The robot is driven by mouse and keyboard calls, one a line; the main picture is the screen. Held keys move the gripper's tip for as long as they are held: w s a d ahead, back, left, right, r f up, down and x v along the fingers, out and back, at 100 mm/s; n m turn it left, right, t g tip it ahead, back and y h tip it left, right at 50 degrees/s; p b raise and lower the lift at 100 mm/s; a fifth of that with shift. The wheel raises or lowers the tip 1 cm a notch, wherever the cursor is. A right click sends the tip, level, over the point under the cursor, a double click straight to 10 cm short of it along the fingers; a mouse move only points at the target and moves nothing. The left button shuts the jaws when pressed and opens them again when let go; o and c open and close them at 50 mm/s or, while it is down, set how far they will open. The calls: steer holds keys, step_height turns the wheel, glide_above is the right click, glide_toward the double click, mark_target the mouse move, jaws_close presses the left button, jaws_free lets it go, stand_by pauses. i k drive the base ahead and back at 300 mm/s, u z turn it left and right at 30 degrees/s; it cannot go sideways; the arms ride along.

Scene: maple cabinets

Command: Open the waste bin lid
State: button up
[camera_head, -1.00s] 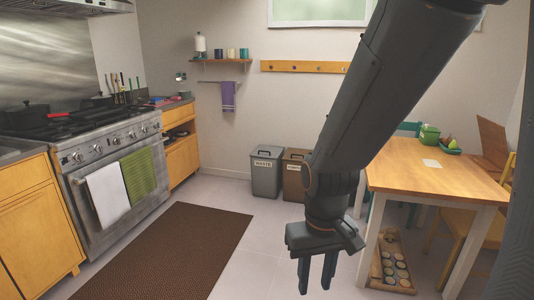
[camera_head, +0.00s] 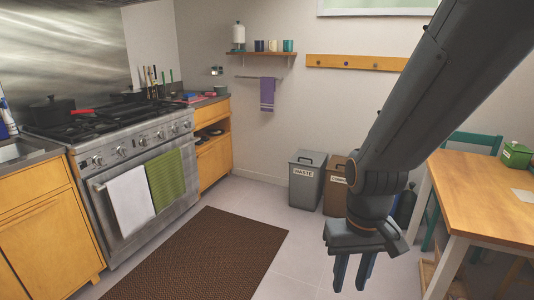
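The grey waste bin (camera_head: 305,182) stands on the floor against the back wall, with a white label reading WASTE on its front. Its dark lid (camera_head: 308,158) with a handle on top is shut. My gripper (camera_head: 352,286) hangs down in the foreground at the lower right, nearer to me than the bin and apart from it. Its two blue-grey fingers point down with a narrow gap between them, and nothing shows in the gap.
A brown bin (camera_head: 335,184) stands just right of the waste bin, partly behind my arm. A wooden table (camera_head: 485,205) is at the right. A stove (camera_head: 130,170) with towels lines the left. A brown mat (camera_head: 200,255) lies on clear floor.

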mark_target(309, 156)
steer(key=z, duration=0.05)
steer(key=i, duration=1.9)
steer(key=z, duration=0.2)
steer(key=i, duration=1.8)
steer(key=z, duration=0.05)
